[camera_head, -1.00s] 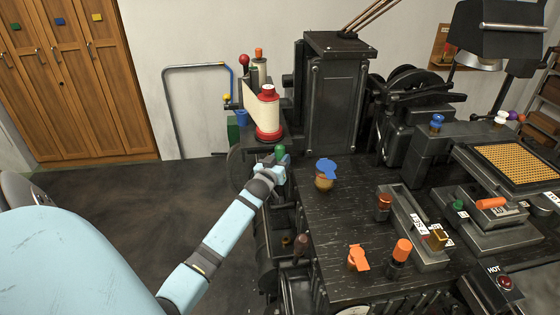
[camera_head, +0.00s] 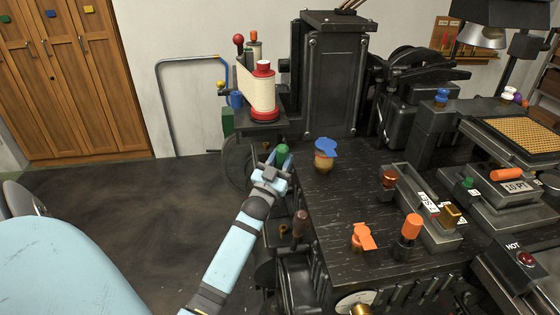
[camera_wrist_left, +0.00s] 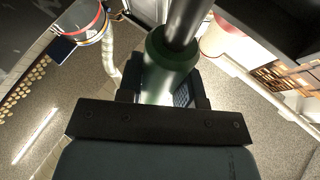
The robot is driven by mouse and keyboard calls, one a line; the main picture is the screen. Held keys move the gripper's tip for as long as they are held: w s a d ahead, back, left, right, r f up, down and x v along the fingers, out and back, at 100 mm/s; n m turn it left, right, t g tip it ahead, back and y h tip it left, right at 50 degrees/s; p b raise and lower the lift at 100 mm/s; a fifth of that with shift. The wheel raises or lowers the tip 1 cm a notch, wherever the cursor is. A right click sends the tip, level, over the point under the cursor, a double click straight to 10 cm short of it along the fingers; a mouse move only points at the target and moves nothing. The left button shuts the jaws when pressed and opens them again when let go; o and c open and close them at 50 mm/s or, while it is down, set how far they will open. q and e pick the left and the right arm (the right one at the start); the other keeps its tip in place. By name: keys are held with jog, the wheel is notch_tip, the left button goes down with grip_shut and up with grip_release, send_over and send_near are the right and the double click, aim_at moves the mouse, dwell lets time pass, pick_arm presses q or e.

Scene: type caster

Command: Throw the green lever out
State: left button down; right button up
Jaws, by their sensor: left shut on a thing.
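The green lever (camera_head: 283,151) stands at the left side of the black machine, with its green knob at the far end of my left arm. My left gripper (camera_head: 276,164) is shut on the green lever's knob. In the left wrist view the green knob (camera_wrist_left: 166,62) sits between the fingers, with a dark rod rising from it. The lower end of the lever is hidden by the gripper and the machine in the head view. My right gripper is in neither view.
A red and cream spool (camera_head: 263,95) stands behind the lever. A blue-topped knob (camera_head: 325,152), orange knobs (camera_head: 362,237) and a brown-handled lever (camera_head: 299,227) are on or beside the machine's dark top (camera_head: 345,195). Open floor (camera_head: 130,210) lies to the left.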

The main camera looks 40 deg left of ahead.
pick_arm(q)
jog(key=shift+s+d+f+t, duration=0.2)
jog(key=shift+d+t, duration=0.1)
jog(key=shift+m, duration=0.3)
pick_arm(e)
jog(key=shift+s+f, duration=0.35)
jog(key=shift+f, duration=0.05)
pick_arm(q)
jog(key=shift+f, duration=0.1)
jog(key=c, duration=1.1)
grip_release()
jog(key=o, duration=0.3)
jog(key=shift+s+d, duration=0.1)
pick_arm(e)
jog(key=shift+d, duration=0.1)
pick_arm(q)
jog(key=shift+b, duration=0.35)
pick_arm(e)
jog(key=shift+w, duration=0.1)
